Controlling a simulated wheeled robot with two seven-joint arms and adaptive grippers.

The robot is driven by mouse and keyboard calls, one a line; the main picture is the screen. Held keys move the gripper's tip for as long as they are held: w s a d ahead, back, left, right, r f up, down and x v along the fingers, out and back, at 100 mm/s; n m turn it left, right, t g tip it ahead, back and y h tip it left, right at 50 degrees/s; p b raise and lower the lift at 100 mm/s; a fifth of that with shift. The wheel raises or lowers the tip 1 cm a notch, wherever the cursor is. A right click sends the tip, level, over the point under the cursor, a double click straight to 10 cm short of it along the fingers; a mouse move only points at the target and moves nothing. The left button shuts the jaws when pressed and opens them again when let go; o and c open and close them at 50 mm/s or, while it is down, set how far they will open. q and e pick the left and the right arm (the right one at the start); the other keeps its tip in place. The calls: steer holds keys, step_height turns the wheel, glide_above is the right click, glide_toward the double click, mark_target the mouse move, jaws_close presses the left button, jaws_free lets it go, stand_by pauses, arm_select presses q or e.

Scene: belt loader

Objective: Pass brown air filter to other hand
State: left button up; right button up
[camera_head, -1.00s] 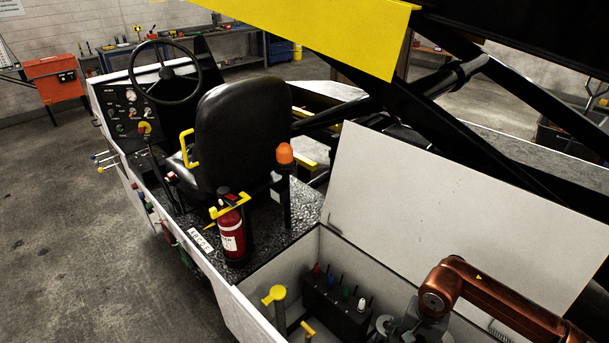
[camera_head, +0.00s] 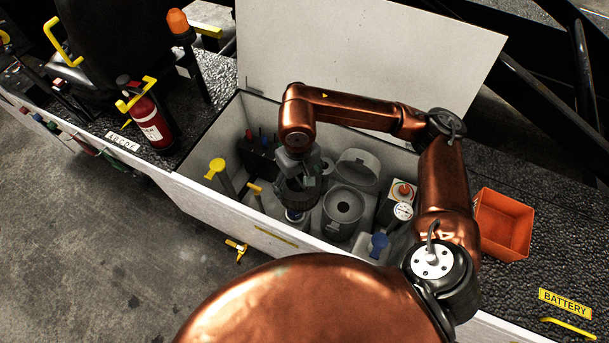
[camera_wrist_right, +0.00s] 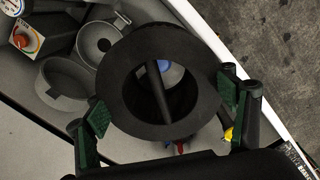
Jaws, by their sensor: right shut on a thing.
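The brown air filter (camera_head: 298,196) is a dark, ribbed cylinder above the open engine bay in the head view. In the right wrist view the filter (camera_wrist_right: 160,131) shows end-on as a thick dark ring with an open middle. My right gripper (camera_head: 298,178) comes down on it from above. In the right wrist view the green-padded fingers of the right gripper (camera_wrist_right: 168,108) close on opposite sides of the ring. A round grey housing (camera_head: 343,207) stands open just right of the filter, its grey lid (camera_head: 357,169) behind it. My left gripper is not in view.
The white bay wall (camera_head: 215,208) bounds the near side, and a raised white panel (camera_head: 370,55) stands behind. A yellow-topped post (camera_head: 216,167) is left of the filter. A gauge (camera_head: 403,211) and blue cap (camera_head: 379,242) are right. An orange bin (camera_head: 504,222) sits beyond.

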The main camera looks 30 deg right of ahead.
steer(key=w+a+r+n, duration=0.3)
steer(key=a+r+n, duration=0.2)
steer(key=a+r, duration=0.5)
steer(key=w+a+f+n, duration=0.5)
steer(key=a+f, duration=0.1)
steer(key=f, duration=0.1)
steer(key=s+d+r+m, duration=0.7)
steer(key=d+r+m, duration=0.15)
steer(key=r, duration=0.25)
steer(key=w+a+m, duration=0.4)
steer(key=w+a, duration=0.5)
steer(key=a, duration=0.1)
steer(key=shift+w+a+r, duration=0.15)
steer(key=shift+a+r, duration=0.05)
steer(key=shift+a, duration=0.05)
steer(key=s+d+f, duration=0.5)
steer(key=d+f, duration=0.3)
steer(key=d, duration=0.2)
steer(key=s+d+f, duration=0.6)
steer(key=d+f, duration=0.3)
steer(key=d, duration=0.2)
steer(key=shift+s+n, duration=0.2)
steer(key=shift+n, duration=0.25)
